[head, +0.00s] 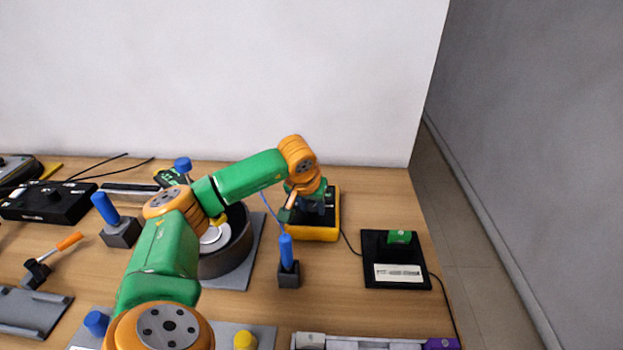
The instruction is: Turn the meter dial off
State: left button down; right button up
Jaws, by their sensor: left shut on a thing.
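The meter (318,234) is a black device with a yellow rim, lying on the wooden table right of centre. My left arm, green and orange, reaches over the table from the bottom left, and its gripper (308,208) points down over the meter's face. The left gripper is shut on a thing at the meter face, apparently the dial. The dial itself is hidden by the gripper, so its setting cannot be read. My right gripper is not in view.
A blue-handled probe stands in a dark holder (289,275) in front of the meter. A black pad (391,274) with a green piece and white label lies to the right. A round dark bowl (233,259) sits under my arm. Black cables run over the table.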

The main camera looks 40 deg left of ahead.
pick_arm(q)
jog(key=n, duration=0.1)
jog(key=n+y+p, duration=0.1)
jog(key=n, duration=0.1)
jog(key=shift+w+d+r+n+g, duration=0.1)
jog(key=shift+n+g, duration=0.2)
jog(key=n+g+y, duration=0.1)
jog(key=n, duration=0.2)
jog(key=shift+n+p, duration=0.3)
jog(key=shift+p, duration=0.1)
jog(key=n+g, duration=0.1)
jog(key=n, duration=0.1)
jog(key=n+g, duration=0.1)
jog(key=n, duration=0.2)
jog(key=shift+w+d+y, duration=0.1)
jog(key=shift+w+y, duration=0.1)
jog(key=shift+y, duration=0.2)
jog(key=shift+n, duration=0.3)
jog(key=shift+c, duration=2.3)
grip_release()
jog(key=v, duration=0.7)
jog(key=shift+b, duration=0.4)
